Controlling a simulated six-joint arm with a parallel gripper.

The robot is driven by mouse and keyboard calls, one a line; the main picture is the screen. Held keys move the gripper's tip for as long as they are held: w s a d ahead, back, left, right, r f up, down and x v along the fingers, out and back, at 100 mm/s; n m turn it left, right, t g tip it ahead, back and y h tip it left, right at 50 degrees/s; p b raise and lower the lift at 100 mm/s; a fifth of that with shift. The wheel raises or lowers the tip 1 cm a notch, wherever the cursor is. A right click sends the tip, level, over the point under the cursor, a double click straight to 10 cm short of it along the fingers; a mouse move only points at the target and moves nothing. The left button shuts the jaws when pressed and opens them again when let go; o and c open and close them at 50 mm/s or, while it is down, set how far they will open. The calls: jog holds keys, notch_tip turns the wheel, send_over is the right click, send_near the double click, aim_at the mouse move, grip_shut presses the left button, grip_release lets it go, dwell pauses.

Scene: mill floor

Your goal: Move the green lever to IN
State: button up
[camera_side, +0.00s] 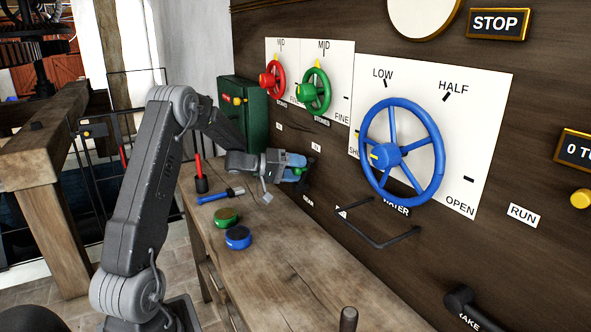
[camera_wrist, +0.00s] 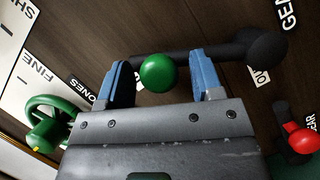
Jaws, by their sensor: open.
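The green lever has a round green knob (camera_wrist: 159,73) on a dark arm that runs right to a dark hub (camera_wrist: 262,46) on the wooden panel. In the wrist view my gripper (camera_wrist: 161,80) is open, with one blue finger on each side of the knob and a gap on both sides. In the side view my gripper (camera_side: 296,164) is close to the panel, past the bench, and hides most of the lever. A partly hidden label by the hub appears to read OUT (camera_wrist: 260,77).
A lever with a red knob (camera_wrist: 305,140) is at the right in the wrist view. A green handwheel (camera_side: 317,92), a red handwheel (camera_side: 272,79) and a large blue handwheel (camera_side: 428,160) are on the panel. The bench (camera_side: 270,262) holds loose tools and green and blue round pieces.

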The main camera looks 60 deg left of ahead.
jog(key=v, duration=1.2)
jog(key=w+d+r+m+t+y, duration=0.1)
jog(key=w+d+r+y, duration=0.5)
jog(key=w+r, duration=0.1)
jog(key=s+d+r+g+y, duration=0.1)
jog(key=d+r+g+y, duration=0.1)
jog(key=d+r+y, duration=0.45)
jog(key=s+d+f+m+g+h, duration=0.3)
jog(key=s+d+f+g, duration=0.1)
jog(key=s+d, duration=0.6)
jog(key=s+d+f+m+g+h, duration=0.4)
jog(key=s+d, duration=0.6)
jog(key=d, duration=0.3)
jog(key=shift+s+f+m, duration=0.25)
jog(key=shift+s+m, duration=0.05)
jog(key=shift+s, duration=0.1)
